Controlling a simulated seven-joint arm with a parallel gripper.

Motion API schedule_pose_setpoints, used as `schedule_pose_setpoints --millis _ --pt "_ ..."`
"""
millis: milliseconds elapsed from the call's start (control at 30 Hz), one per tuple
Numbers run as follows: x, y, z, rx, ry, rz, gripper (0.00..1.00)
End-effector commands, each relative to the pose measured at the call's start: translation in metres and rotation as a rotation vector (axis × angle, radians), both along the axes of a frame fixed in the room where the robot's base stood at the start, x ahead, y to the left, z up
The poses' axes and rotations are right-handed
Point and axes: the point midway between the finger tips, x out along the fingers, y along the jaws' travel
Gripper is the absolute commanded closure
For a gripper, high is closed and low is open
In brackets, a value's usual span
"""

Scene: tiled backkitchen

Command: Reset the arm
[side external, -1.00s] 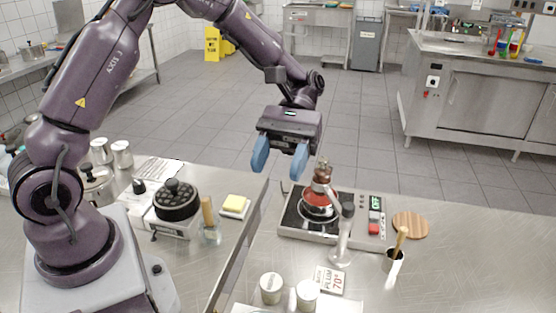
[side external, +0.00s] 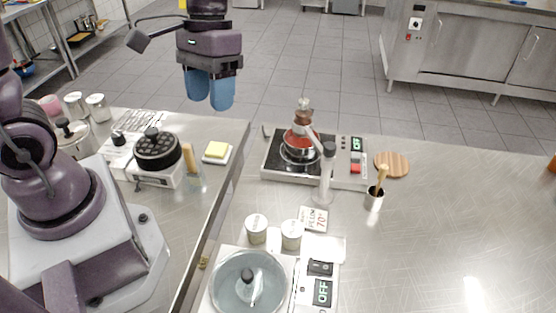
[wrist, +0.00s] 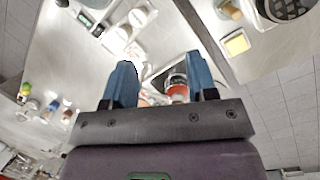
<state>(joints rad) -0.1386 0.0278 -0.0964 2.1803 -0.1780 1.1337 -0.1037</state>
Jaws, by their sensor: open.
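My gripper (side external: 210,98) has two blue fingers pointing down, apart, with nothing between them. It hangs high above the far edge of the counters, up and left of the hot plate (side external: 268,168) in the side view. In the wrist view my gripper (wrist: 162,75) is also open and empty; the red vessel (wrist: 178,88) shows beyond the fingers, well away from them. In the side view the red vessel (side external: 301,136) stands on the hot plate. The upper part of my arm is out of the side view.
A black-topped burner (side external: 157,150) and yellow sponge (side external: 216,149) are left.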

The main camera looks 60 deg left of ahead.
Motion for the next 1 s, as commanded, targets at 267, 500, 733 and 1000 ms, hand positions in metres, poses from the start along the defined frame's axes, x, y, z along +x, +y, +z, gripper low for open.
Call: schedule_pose_setpoints --millis 267,500,733,1000 --pt "-0.037 0.019 0.047 0.169 -0.438 -0.163 0.47" --pt "-0.062 0.02 0.073 0.209 -0.64 -0.191 0.47" --pt "-0.066 0.016 0.084 0.207 -0.696 -0.197 0.47" --pt "-0.065 0.016 0.084 0.207 -0.694 -0.197 0.47"
